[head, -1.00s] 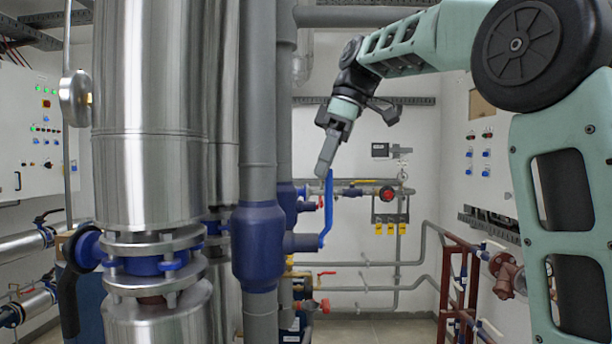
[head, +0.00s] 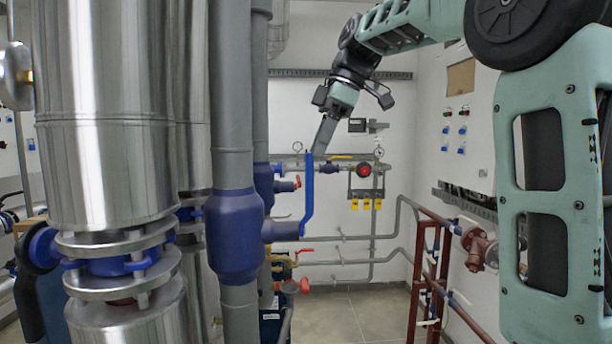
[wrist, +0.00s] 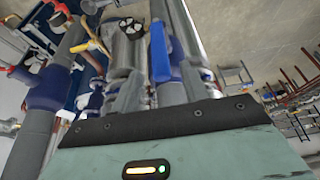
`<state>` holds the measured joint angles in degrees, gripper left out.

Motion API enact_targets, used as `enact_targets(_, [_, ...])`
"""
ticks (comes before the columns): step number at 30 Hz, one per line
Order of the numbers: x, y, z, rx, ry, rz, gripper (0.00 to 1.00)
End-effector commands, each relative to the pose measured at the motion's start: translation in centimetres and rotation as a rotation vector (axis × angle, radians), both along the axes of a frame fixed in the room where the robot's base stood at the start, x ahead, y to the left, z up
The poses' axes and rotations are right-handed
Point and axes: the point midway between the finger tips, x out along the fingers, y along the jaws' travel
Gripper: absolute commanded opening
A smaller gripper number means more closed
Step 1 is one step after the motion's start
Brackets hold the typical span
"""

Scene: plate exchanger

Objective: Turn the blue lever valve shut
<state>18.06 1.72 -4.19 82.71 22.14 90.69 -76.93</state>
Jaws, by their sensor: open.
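The blue lever (head: 309,190) stands almost upright in the head view. Its lower end joins the stub of the blue valve body (head: 235,235) on a grey vertical pipe. My gripper (head: 319,150) points down at the lever's upper end, and its visible finger overlaps the lever's tip there. In the wrist view the blue lever (wrist: 159,52) shows between the two fingers of my open gripper (wrist: 153,38). I cannot tell whether either finger touches it. The far finger is hidden in the head view.
Large steel columns (head: 105,120) fill the left. A horizontal pipe with a red-centred fitting (head: 364,170) and yellow tags (head: 366,204) lies behind the lever. A dark red frame (head: 428,270) stands at lower right. Floor (head: 345,318) shows clear at the lower middle.

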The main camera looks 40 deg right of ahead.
Motion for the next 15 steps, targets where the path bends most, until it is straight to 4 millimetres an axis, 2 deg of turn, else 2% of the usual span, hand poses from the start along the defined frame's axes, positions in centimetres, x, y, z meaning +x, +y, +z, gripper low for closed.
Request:
enact_targets(7, [0.9,1.6,-4.2,-0.001,0.003,0.003,0.45])
enact_targets(15, [1.5,2.3,-6.5,0.0,0.0,0.001,0.45])
